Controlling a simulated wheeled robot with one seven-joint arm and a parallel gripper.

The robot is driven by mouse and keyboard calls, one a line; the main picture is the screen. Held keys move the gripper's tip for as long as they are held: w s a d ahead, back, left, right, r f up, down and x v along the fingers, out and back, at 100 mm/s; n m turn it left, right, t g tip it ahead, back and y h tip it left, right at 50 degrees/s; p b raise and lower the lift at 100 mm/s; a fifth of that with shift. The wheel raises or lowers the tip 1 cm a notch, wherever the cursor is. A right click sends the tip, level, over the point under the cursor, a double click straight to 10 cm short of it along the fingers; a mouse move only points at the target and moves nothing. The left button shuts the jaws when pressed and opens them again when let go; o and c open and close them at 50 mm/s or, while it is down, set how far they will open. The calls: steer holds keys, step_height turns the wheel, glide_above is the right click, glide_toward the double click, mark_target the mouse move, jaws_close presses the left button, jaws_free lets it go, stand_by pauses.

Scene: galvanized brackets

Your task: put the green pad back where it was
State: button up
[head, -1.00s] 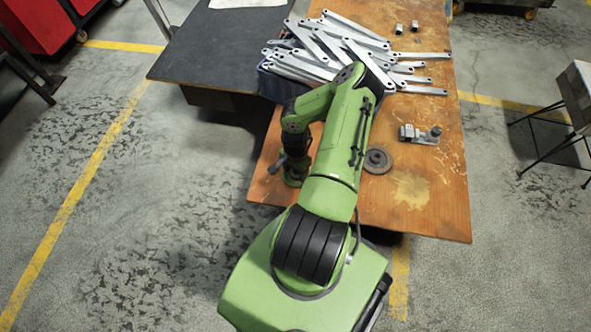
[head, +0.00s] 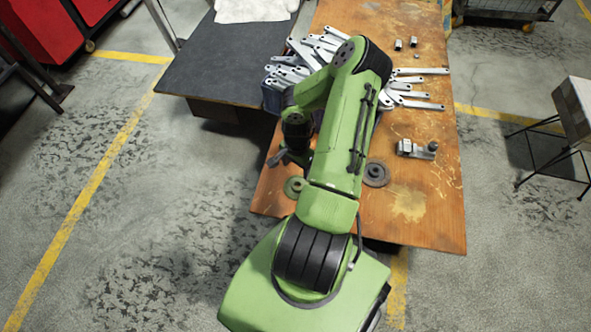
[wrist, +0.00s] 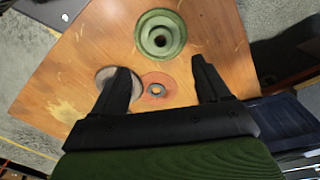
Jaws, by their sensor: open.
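In the wrist view the green pad (wrist: 160,35) is whole and clear, just beyond my fingertips. My gripper (wrist: 160,68) is open and empty, above the table and apart from the pad. In the head view my gripper (head: 281,157) shows small and dark above the pad. A smaller reddish pad (wrist: 156,89) lies between my fingers in the wrist view; my arm hides it in the head view.
A grey round pad (head: 376,174) lies to the right on the wooden table (head: 440,215); my left finger partly covers it in the wrist view. A metal clamp-like part (head: 417,149) lies behind it. Galvanized brackets (head: 415,85) pile up at the back, partly in a dark bin (head: 273,98).

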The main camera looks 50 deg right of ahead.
steer(key=w+a+r+n+t+h, duration=0.1)
steer(key=w+a+r+n+h, duration=0.2)
steer(key=r, duration=0.9)
steer(key=w+a+r+n, duration=0.3)
steer(key=a+r+n, duration=0.3)
steer(key=r, duration=0.6)
steer(key=s+a+r+n+t+y, duration=0.1)
steer(key=s+a+r+n+t, duration=0.1)
steer(key=s+a+r+n, duration=0.2)
steer(key=s+a+r+n+t+y, duration=0.2)
steer(key=s+a+r+n, duration=0.3)
steer(key=a+r, duration=0.5)
steer(key=s+a, duration=0.2)
steer(key=a, duration=0.1)
steer(key=shift+s+a+t, duration=0.2)
steer(key=shift+s+t, duration=0.05)
steer(key=shift+t, duration=0.15)
steer(key=shift+r, duration=0.2)
